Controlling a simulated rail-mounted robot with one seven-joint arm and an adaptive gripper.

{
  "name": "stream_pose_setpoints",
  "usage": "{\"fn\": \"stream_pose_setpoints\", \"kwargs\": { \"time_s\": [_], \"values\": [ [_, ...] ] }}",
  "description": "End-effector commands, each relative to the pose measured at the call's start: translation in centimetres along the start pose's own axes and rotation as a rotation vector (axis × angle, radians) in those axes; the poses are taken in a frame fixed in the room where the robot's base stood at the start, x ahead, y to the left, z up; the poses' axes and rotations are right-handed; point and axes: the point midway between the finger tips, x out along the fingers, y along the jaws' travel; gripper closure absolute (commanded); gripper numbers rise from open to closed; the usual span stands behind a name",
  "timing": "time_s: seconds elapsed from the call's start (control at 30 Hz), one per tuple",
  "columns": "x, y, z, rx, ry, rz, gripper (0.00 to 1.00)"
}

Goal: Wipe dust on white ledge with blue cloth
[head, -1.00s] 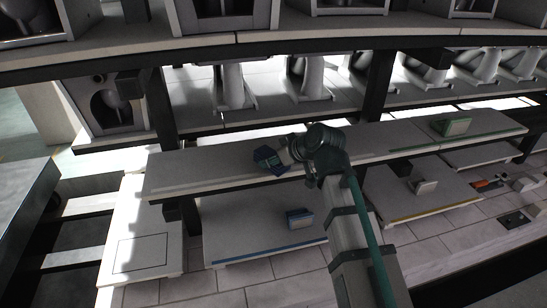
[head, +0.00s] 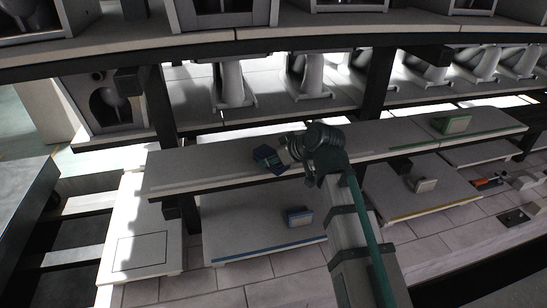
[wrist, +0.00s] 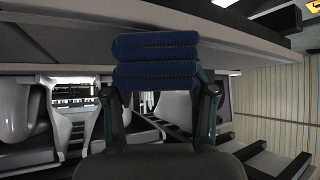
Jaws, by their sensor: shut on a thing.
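The blue cloth (wrist: 155,60) is a folded, ribbed dark blue pad in the wrist view. My gripper (wrist: 160,88) is shut on it, one finger on each side. In the head view the cloth (head: 267,156) is at the long white ledge (head: 215,167), left of my wrist. The cloth appears to be at the ledge's top surface; whether it touches cannot be told for sure. No dust can be made out clearly on the ledge. My gripper is partly hidden by my own wrist in the head view.
A blue-edged block (head: 298,216) and a pale block (head: 423,185) lie on lower shelves. Dark posts (head: 379,82) and an upper shelf with white ceramic pieces (head: 232,84) stand behind.

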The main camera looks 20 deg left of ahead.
Motion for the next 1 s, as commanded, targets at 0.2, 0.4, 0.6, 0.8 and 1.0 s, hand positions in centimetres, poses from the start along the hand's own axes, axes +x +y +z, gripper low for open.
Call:
{"fn": "stream_pose_setpoints", "kwargs": {
  "time_s": [0.2, 0.4, 0.6, 0.8, 1.0],
  "values": [
    [0.15, 0.00, 0.17, 0.000, 0.000, 0.000, 0.91],
    [0.27, 0.00, 0.31, 0.000, 0.000, 0.000, 0.91],
    [0.39, 0.00, 0.44, 0.000, 0.000, 0.000, 0.91],
    [0.50, 0.00, 0.57, 0.000, 0.000, 0.000, 0.91],
    [0.62, 0.00, 0.71, 0.000, 0.000, 0.000, 0.91]
  ]
}}
